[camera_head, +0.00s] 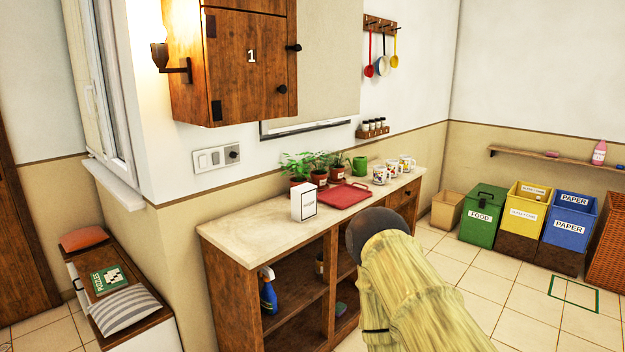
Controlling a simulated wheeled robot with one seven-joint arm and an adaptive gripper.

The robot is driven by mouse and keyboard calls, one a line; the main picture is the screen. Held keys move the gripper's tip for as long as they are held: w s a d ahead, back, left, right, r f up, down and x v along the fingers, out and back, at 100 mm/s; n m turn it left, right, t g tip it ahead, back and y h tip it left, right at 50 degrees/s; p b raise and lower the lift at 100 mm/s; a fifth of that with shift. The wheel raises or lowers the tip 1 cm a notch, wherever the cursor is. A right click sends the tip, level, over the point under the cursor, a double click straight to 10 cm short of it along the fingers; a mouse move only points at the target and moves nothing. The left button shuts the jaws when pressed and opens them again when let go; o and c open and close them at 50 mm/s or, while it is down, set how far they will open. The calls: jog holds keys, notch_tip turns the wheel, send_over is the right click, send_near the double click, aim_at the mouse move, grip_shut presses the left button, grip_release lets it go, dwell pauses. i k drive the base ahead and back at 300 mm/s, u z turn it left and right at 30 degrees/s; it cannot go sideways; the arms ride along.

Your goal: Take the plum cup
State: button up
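Three white mugs with small coloured prints stand at the far end of the counter: a left mug (379,175), a middle mug (392,168) and a right mug (407,164). The prints are too small to tell which one, if any, shows a plum. No plum-coloured cup is visible. A pale yellow, segmented link of my arm with a dark rounded end rises in front of the counter. It hides part of the counter front and shelves. My gripper cannot be made out in this view.
The counter (250,225) also holds a red tray (342,196), a white box (304,201), potted plants (318,177) and a green can (360,166). A wooden cabinet (245,65) hangs above. Bins, including a green one (482,214), stand at right. Tiled floor is open before them.

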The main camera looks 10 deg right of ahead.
aim_at(380, 171)
jog(key=z, duration=1.15)
jog(key=i, duration=1.15)
jog(key=z, duration=0.45)
jog(key=i, duration=1.2)
jog(key=u, duration=1.25)
jog(key=i, duration=0.65)
jog(key=u, duration=0.75)
